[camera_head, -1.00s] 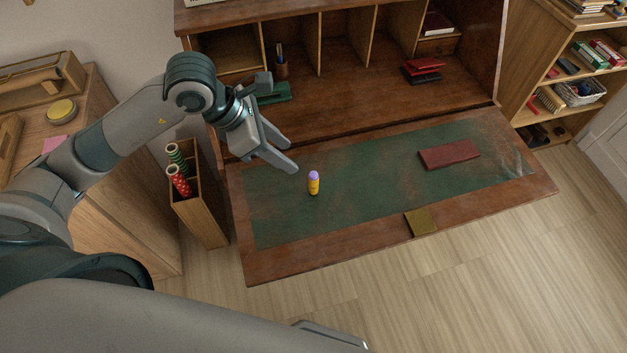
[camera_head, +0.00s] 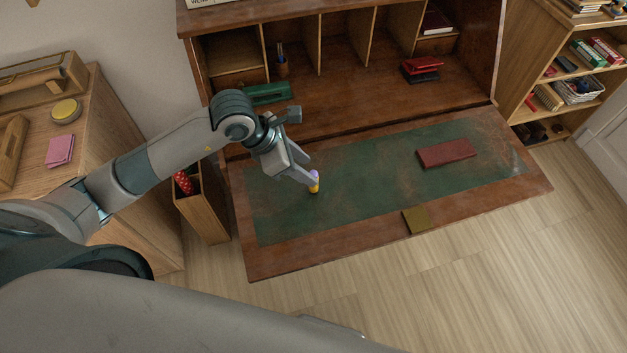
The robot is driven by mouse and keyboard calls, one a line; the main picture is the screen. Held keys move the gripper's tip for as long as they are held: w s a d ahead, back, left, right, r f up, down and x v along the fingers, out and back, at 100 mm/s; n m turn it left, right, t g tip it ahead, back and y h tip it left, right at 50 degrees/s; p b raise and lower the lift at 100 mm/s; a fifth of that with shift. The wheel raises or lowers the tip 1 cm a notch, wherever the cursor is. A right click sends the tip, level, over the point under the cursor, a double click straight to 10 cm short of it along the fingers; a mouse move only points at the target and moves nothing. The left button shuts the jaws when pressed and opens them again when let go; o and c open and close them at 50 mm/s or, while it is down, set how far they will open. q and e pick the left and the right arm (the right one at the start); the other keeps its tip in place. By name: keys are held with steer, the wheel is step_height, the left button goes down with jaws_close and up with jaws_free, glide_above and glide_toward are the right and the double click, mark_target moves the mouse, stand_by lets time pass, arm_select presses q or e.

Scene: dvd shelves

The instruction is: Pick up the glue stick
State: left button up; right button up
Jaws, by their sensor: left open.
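The glue stick (camera_head: 314,187), yellow with a purple cap, stands upright on the green writing surface (camera_head: 370,180) of the fold-down desk. My left gripper (camera_head: 311,179) is open, with its fingertips right at the glue stick. One finger covers part of its left side. I cannot tell whether the fingers touch it or whether it lies fully between them. My right gripper is not in view.
A dark red book (camera_head: 446,152) lies on the right of the desk flap, and a small olive pad (camera_head: 416,220) at its front edge. A wooden bin (camera_head: 203,210) with rolls stands left. Desk compartments rise behind.

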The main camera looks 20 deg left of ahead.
mark_target(312, 173)
arm_select(q)
steer(key=p+x, duration=0.2)
steer(key=x, duration=0.2)
steer(key=shift+f, duration=0.15)
steer(key=shift+w+d+f, duration=0.1)
steer(key=shift+f, duration=0.25)
steer(key=shift+c, duration=0.2)
jaws_close()
